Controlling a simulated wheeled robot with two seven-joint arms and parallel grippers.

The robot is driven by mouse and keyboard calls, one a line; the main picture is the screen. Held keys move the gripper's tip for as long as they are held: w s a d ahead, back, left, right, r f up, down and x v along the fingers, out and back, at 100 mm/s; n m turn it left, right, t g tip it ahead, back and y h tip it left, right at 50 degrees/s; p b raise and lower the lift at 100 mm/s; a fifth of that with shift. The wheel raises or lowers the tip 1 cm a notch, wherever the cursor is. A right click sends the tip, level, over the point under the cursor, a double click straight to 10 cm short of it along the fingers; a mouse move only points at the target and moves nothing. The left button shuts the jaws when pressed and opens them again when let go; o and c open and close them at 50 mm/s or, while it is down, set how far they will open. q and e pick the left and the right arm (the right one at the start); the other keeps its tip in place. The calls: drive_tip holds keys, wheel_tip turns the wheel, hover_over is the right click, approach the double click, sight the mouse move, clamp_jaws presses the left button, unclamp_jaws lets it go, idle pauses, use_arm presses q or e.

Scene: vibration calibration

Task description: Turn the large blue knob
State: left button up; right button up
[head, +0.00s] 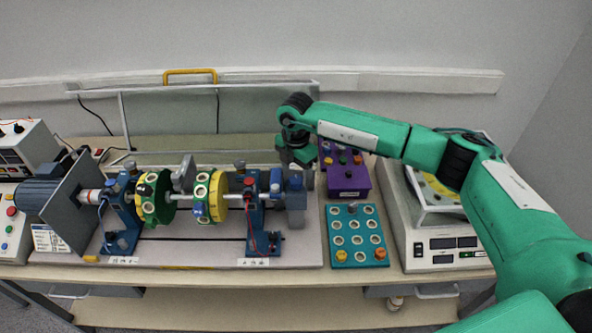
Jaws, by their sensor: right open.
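A blue rounded part (295,182) that looks like the large blue knob sits at the right end of the shaft rig, beside the right blue bearing stand (255,215). My right gripper (303,172) comes down from above and is open just over this part. It is dark and small here, so I cannot tell whether its fingers touch the part. The gripper partly hides the area behind it. My left gripper is not in view.
The rig carries a green disc (156,198) and a yellow and green disc (217,196). A purple box with small coloured knobs (349,184), a teal tray (357,236) and a white scale-like device (440,252) stand to the right. A clear raised guard (170,110) stands behind.

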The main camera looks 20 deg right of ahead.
sight(296, 182)
drive_tip(key=shift+f, duration=1.1)
